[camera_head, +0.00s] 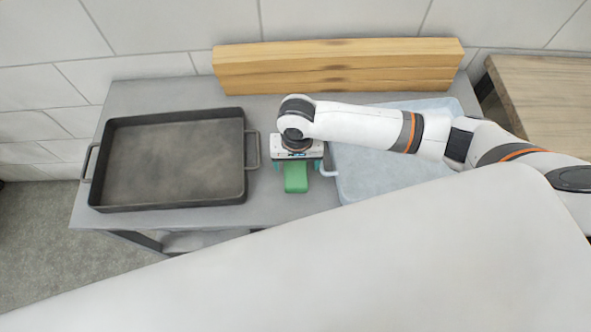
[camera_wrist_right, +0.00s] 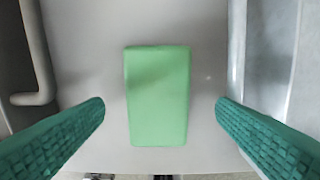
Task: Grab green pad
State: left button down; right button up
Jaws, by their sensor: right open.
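The green pad (camera_head: 296,178) is a small rounded block on the grey table (camera_head: 268,212), between the dark tray and the pale blue tray. In the right wrist view the pad (camera_wrist_right: 158,97) lies in the middle, between my fingers. My right gripper (camera_head: 295,166) is above the pad, pointing down, with its body covering the pad's far part in the head view. In the wrist view the right gripper's teal fingers (camera_wrist_right: 160,115) are open, one on each side of the pad, with a gap on both sides. My left gripper is not in view.
A dark metal tray (camera_head: 240,185) with side handles stands on the left. A pale blue tray (camera_head: 385,185) with a handle stands close on the right. Wooden beams (camera_head: 340,68) lie along the back. A wooden table (camera_head: 545,100) stands at the far right.

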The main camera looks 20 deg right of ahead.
aim_at(296, 171)
jog(key=shift+a+f, duration=0.1)
jog(key=shift+f, duration=2.05)
jog(key=shift+c, duration=0.6)
jog(key=c, duration=1)
jog(key=shift+o, duration=0.2)
jog(key=shift+r, duration=0.1)
